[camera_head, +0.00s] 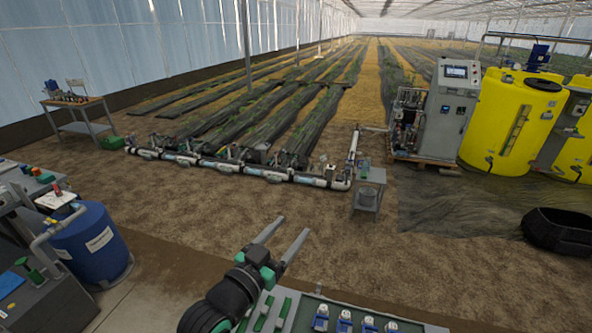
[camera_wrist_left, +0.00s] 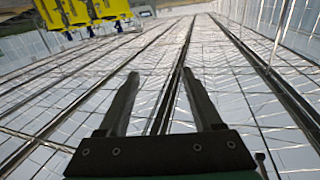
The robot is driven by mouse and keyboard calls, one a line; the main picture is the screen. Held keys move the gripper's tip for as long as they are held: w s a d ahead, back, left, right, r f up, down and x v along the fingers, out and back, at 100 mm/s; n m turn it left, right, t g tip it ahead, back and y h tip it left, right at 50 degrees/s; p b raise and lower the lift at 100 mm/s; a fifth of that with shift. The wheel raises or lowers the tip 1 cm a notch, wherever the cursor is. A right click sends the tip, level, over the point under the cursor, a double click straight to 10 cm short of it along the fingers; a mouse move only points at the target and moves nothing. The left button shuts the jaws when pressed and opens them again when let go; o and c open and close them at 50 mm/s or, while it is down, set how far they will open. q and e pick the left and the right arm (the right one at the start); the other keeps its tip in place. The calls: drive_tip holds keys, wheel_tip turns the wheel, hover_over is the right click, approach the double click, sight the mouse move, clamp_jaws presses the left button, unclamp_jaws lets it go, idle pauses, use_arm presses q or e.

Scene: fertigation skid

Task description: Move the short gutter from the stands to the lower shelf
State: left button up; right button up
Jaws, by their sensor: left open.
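My left gripper (camera_head: 293,225) reaches up from the bottom of the head view, its two grey fingers spread apart with nothing between them. The left wrist view also shows its open, empty fingers (camera_wrist_left: 160,74) against the greenhouse roof. I cannot pick out the short gutter or its stands in either view. A workbench (camera_head: 74,102) at the far left has a lower shelf (camera_head: 85,128); I cannot tell whether it is the task's shelf. My right gripper is not in view.
A blue barrel (camera_head: 92,245) stands at left. White pipework (camera_head: 230,167) crosses the soil ahead. A small grey stand (camera_head: 368,190), a control cabinet (camera_head: 447,110) and yellow tanks (camera_head: 513,115) stand right. A panel with several blue-and-white parts (camera_head: 344,322) lies at the bottom. Bare soil separates them.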

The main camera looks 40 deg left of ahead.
use_arm(q)
drive_tip(key=s+d+r+t+h, duration=0.1)
drive_tip(key=s+d+r+t, duration=0.2)
drive_tip(key=r, duration=0.8)
drive_tip(key=s+d+r+m+t+h, duration=0.1)
drive_tip(key=s+d+r+t+h, duration=0.1)
drive_tip(key=r, duration=0.9)
drive_tip(key=s+d+r+m+t+h, duration=0.1)
drive_tip(key=s+d+r+t, duration=0.3)
drive_tip(key=r, duration=0.7)
drive_tip(key=s+d+h, duration=0.1)
drive_tip(key=s+d, duration=0.1)
drive_tip(key=d, duration=0.2)
drive_tip(key=shift+r+t, duration=0.4)
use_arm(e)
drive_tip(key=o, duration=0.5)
use_arm(q)
drive_tip(key=shift+s, duration=0.1)
